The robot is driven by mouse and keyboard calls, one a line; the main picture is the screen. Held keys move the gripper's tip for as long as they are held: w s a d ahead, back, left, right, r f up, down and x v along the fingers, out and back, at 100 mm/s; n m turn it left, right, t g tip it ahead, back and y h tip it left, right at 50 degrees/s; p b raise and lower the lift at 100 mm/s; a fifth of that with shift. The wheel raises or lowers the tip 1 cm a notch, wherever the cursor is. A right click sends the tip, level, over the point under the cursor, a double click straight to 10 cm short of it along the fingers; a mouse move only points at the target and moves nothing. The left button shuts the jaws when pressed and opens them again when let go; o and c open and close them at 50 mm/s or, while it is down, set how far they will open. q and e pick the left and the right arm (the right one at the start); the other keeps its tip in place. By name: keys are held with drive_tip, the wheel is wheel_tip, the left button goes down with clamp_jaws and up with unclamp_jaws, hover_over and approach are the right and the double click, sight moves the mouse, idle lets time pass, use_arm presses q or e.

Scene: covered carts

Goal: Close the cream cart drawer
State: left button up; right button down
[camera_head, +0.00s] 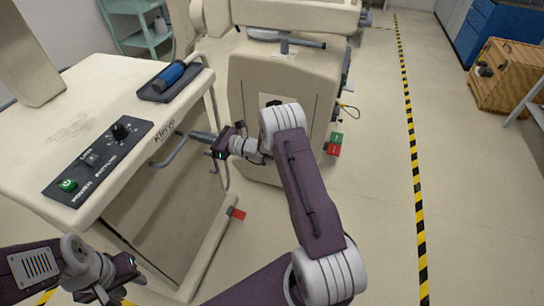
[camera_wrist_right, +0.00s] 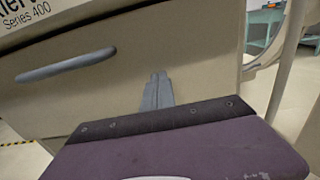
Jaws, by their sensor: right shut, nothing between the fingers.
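The cream cart (camera_head: 105,85) stands at the left, with a dark control panel on its top. Its cream drawer front (camera_wrist_right: 110,75) shows in the right wrist view, below the "Series 400" lettering, with a long grey handle (camera_wrist_right: 65,68). The handle also shows in the head view (camera_head: 172,152). How far the drawer stands out is hard to tell. My right gripper (camera_wrist_right: 157,78) is shut and empty, its fingertips at or close to the drawer front, right of the handle; contact is unclear. My left gripper (camera_head: 132,275) is low at the bottom left, its fingertips unclear.
A blue-handled tool lies in a dark tray (camera_head: 170,84) on the cart top. A second cream machine (camera_head: 270,95) stands just behind my right gripper. A wooden crate (camera_head: 515,80) is at the far right. The floor around the striped tape (camera_head: 410,130) is clear.

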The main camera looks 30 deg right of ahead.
drive_tip(key=x, duration=0.3)
drive_tip(key=shift+r+b, duration=0.15)
drive_tip(key=shift+b, duration=0.2)
drive_tip(key=shift+r, duration=0.15)
